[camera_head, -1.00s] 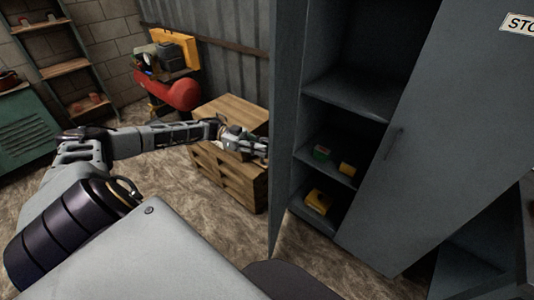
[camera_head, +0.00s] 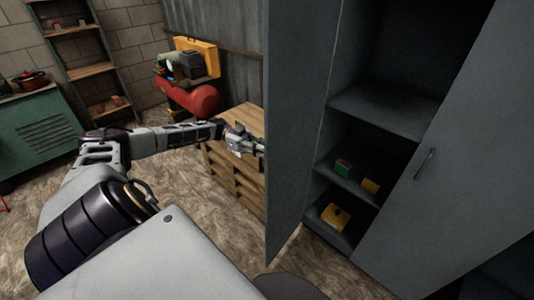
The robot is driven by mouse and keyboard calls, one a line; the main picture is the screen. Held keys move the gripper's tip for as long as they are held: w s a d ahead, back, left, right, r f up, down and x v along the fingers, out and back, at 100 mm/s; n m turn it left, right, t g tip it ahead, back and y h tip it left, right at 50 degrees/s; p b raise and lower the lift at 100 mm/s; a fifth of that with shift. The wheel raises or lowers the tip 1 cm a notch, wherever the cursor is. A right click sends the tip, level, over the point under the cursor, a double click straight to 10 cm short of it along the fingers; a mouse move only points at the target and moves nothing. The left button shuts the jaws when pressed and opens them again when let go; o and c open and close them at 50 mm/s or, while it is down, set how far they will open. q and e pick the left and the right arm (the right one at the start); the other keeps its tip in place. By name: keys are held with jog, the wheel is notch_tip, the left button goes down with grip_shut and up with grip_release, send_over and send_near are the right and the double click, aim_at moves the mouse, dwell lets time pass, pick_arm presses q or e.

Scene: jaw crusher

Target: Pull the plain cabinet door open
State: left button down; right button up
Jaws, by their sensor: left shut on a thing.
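The plain cabinet door (camera_head: 297,125) is the left door of the grey cabinet. It stands wide open, swung out toward me, with its inner face in view. My left gripper (camera_head: 257,148) is at the door's free edge, its fingertips partly hidden behind the door. It is shut on what seems to be the door's handle, which the door hides. My right gripper is not in view.
The cabinet's right door (camera_head: 430,170) is closed and has a handle (camera_head: 425,164). Open shelves hold a yellow box (camera_head: 335,216) and small items. A wooden pallet stack (camera_head: 232,180) and red compressor (camera_head: 195,98) stand behind my left arm.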

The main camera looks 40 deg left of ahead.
pick_arm(q)
jog(key=shift+w+a+r, duration=0.1)
jog(key=shift+a+r, duration=0.05)
jog(key=shift+a, duration=0.05)
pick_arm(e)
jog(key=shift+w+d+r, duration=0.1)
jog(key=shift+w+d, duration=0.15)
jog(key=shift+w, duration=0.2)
pick_arm(q)
jog(key=c, duration=1.5)
grip_release()
jog(key=shift+c, duration=0.2)
jog(key=s+a, duration=0.1)
jog(key=a, duration=1)
jog(key=shift+s+a, duration=0.35)
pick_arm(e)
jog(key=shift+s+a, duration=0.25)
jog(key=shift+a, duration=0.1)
